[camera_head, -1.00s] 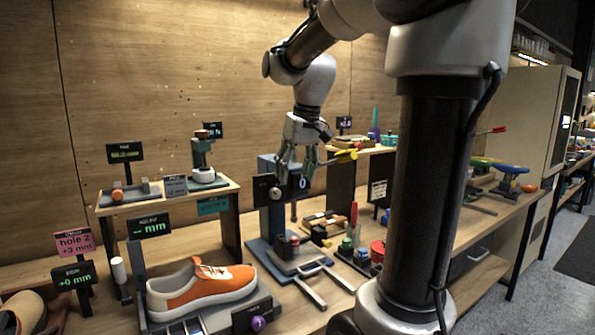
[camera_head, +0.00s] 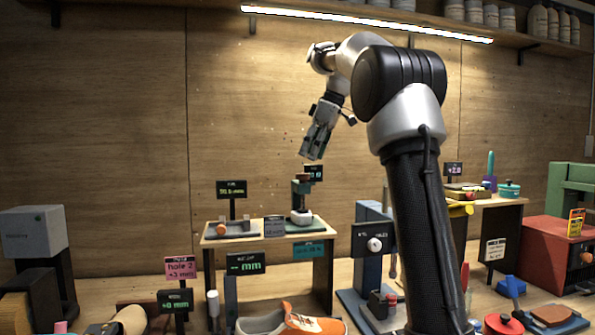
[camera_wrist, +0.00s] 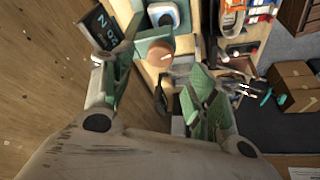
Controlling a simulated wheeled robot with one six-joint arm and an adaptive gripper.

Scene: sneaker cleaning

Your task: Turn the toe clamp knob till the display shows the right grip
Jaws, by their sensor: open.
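A teal clamp post (camera_head: 300,192) with a brown knob (camera_head: 303,177) on top and a white base stands on the small raised shelf; it looks like the toe clamp. Its dark display (camera_head: 315,174) is partly hidden behind it. In the wrist view the round brown knob (camera_wrist: 160,52) lies beyond my fingers, and the display (camera_wrist: 103,32) shows an N and digits that I cannot read surely. My gripper (camera_head: 313,156) is open and empty, tilted down just above the knob, apart from it. In the wrist view my gripper (camera_wrist: 158,82) has its two green-padded fingers spread wide.
The raised shelf (camera_head: 270,242) also holds a grey fixture with an orange knob (camera_head: 222,229) and a display (camera_head: 232,189). An orange and white sneaker (camera_head: 310,324) is below. A blue stand (camera_head: 372,262) is to the right. The wooden wall (camera_head: 130,110) is close behind.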

